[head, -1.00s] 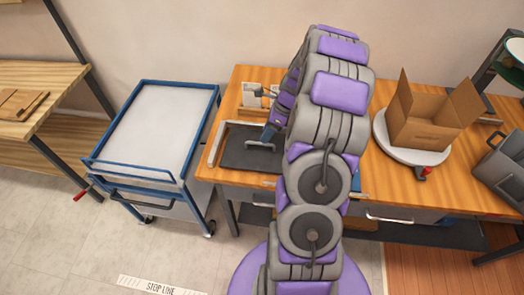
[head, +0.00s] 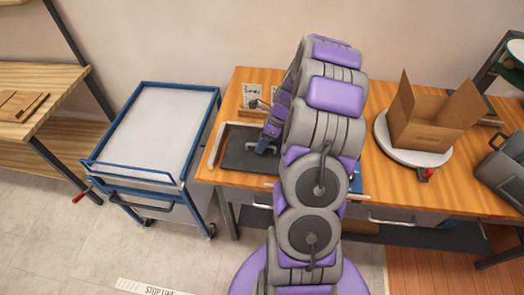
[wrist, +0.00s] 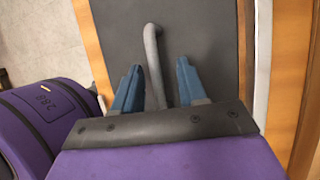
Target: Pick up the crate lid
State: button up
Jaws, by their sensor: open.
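The crate lid looks to be the flat dark grey panel (head: 238,150) lying on the wooden workbench. It fills much of the wrist view (wrist: 205,35). A grey bar handle (wrist: 152,60) stands on it. My gripper (wrist: 158,66) has its blue fingers apart, one on each side of the handle, and is not closed on it. In the head view my gripper (head: 266,146) is low over the panel's right part, and my arm hides that side. Whether the fingers touch the panel is unclear.
A pale L-shaped rail (head: 217,144) borders the panel's left side. Small cards (head: 252,94) stand behind it. A blue-framed cart (head: 160,130) is to the left.

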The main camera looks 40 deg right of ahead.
jog(key=shift+a, duration=0.45)
jog(key=shift+d+f+p, duration=0.2)
jog(key=shift+d+p, duration=0.2)
jog(key=shift+d, duration=0.15)
jog(key=shift+a, duration=0.4)
jog(key=shift+c, duration=1)
jog(key=shift+d, duration=0.25)
grip_shut()
jog(key=shift+a, duration=0.1)
